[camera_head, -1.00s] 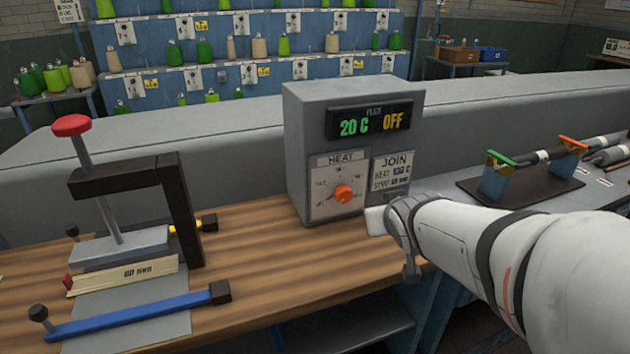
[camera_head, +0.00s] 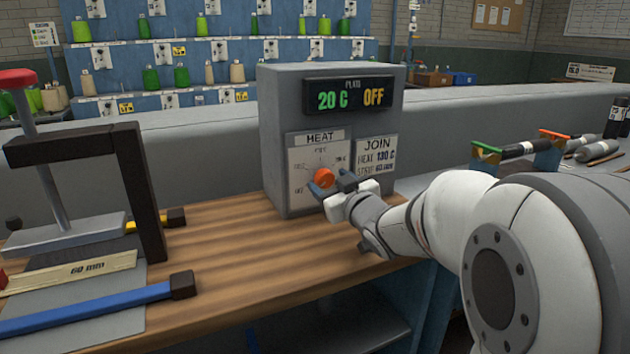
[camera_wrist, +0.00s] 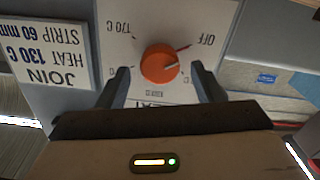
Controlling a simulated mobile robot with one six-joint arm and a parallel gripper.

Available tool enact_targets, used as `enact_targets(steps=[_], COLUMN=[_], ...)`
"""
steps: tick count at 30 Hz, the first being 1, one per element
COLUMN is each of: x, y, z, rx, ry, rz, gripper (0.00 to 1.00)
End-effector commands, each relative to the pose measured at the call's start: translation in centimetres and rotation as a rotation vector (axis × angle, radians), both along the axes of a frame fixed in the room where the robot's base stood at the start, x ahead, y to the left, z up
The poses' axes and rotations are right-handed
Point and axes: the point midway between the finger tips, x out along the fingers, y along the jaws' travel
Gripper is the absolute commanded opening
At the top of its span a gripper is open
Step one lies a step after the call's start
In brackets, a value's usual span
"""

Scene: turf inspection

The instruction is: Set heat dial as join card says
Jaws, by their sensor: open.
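The orange heat dial (camera_head: 324,178) sits on a white HEAT panel on the grey control box (camera_head: 333,230). In the wrist view the dial (camera_wrist: 159,63) appears upside down, its pointer towards OFF; a 170 C mark is also legible. The join card (camera_head: 376,155) right of the dial reads HEAT 130 C and a 60 mm strip. The display (camera_head: 351,95) reads PLATE 20 C, OFF. My gripper (camera_head: 333,184) is open in front of the dial. In the wrist view its fingers (camera_wrist: 161,72) stand apart on either side of the knob; I cannot tell whether they touch it.
A press with a red-topped handle (camera_head: 40,160) stands on the wooden bench at left, by a 60 mm strip (camera_head: 75,272) and a blue bar (camera_head: 90,310). A stand with green and orange ends (camera_head: 480,163) is at right. Bare bench lies before the box.

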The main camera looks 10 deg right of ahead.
Motion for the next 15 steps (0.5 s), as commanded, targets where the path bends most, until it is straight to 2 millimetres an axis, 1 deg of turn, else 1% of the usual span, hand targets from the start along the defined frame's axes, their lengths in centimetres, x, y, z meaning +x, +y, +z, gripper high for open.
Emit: enact_targets(steps=[1,3,6,10,15], x=[0.8,1.7,2.5,2.9,2.9], y=[0.3,0.5,0.7,0.7,0.7], z=[-0.2,-0.1,-0.1,-0.1,0.0], rx=[0.000,-0.001,-0.001,0.000,0.000], ry=[0.001,0.000,0.000,0.002,0.001], rz=[0.001,0.001,0.000,-0.001,-0.002], gripper=[0.61,0.61,0.61,0.61,0.61])
